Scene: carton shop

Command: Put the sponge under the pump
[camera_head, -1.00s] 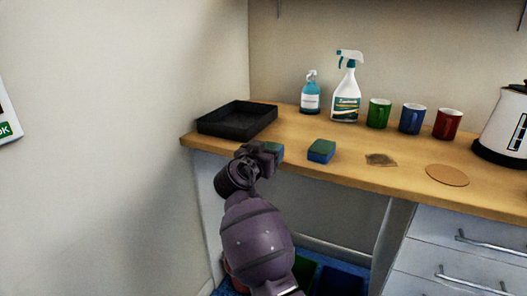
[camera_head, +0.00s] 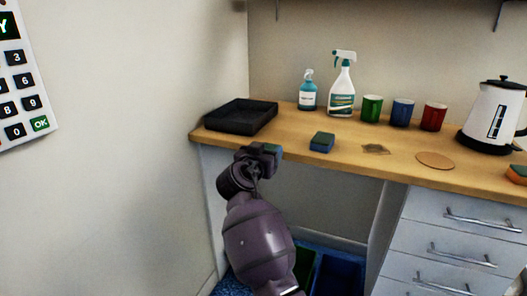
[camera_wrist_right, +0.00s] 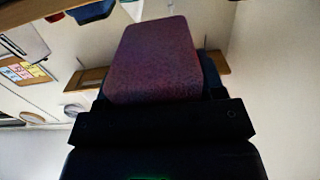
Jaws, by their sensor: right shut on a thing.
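My right gripper (camera_head: 264,153) is in front of the counter's front edge, below the black tray. In the right wrist view the held sponge (camera_wrist_right: 153,60) is a dark reddish-purple block between the fingers. The pump bottle (camera_head: 308,95), teal with a white label, stands at the back of the counter, apart from the held sponge. A second sponge (camera_head: 322,143), blue with a green top, lies on the counter in front of it. My left gripper is not in view.
A black tray (camera_head: 212,123) sits at the counter's left end. A spray bottle (camera_head: 341,100), green mug (camera_head: 371,108), blue mug (camera_head: 402,112) and red mug (camera_head: 433,117) stand along the back. A kettle (camera_head: 495,112) and orange sponge (camera_head: 518,174) are at right. A cork disc (camera_head: 435,160) lies flat.

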